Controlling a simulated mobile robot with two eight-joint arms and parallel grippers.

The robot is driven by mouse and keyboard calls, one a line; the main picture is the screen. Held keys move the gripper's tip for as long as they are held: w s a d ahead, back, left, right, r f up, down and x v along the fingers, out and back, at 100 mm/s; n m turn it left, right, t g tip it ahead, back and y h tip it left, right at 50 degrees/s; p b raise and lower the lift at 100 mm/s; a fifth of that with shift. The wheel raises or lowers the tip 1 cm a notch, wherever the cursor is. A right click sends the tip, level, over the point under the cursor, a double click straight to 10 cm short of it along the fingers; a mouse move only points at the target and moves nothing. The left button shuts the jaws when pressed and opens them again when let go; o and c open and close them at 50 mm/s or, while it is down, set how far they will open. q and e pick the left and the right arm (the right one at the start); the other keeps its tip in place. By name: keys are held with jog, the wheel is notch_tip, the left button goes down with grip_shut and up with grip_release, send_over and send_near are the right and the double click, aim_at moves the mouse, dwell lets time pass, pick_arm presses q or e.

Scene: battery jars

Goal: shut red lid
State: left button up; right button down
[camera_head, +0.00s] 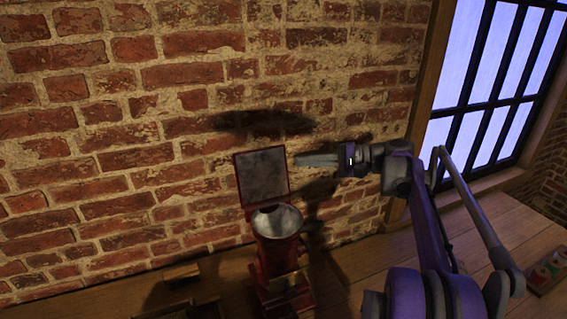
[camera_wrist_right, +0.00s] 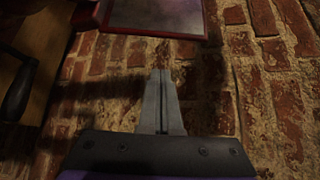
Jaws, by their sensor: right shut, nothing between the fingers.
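The red lid (camera_head: 262,176) stands open and nearly upright at the back of a red device (camera_head: 272,262). Its grey inner face and red rim show. A round metal bowl (camera_head: 277,221) sits open on top of the device, below the lid. My right gripper (camera_head: 298,160) comes from the right and is shut and empty, its tips close to the lid's right edge. In the right wrist view the shut fingers (camera_wrist_right: 161,74) point towards the lid (camera_wrist_right: 155,16), with a gap between them. My left gripper is not in view.
A brick wall (camera_head: 120,120) rises behind the device. The device stands on a wooden table (camera_head: 210,275). A small wooden block (camera_head: 182,272) lies to the left. A tray with coloured items (camera_head: 548,271) is at the far right, below a window (camera_head: 490,80).

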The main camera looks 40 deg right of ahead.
aim_at(280, 166)
jog(key=w+a, duration=0.1)
jog(key=a, duration=0.1)
jog(key=w+a+b, duration=0.1)
jog(key=a, duration=0.1)
jog(key=a+b, duration=0.1)
jog(key=a, duration=0.1)
jog(key=shift+w+a+f, duration=0.25)
jog(key=shift+w+a, duration=0.05)
jog(key=shift+w, duration=0.1)
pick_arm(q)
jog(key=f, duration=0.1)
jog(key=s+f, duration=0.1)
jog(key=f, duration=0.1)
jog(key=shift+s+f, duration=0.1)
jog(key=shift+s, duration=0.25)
pick_arm(e)
jog(key=shift+w, duration=0.15)
jog(key=shift+s, duration=0.2)
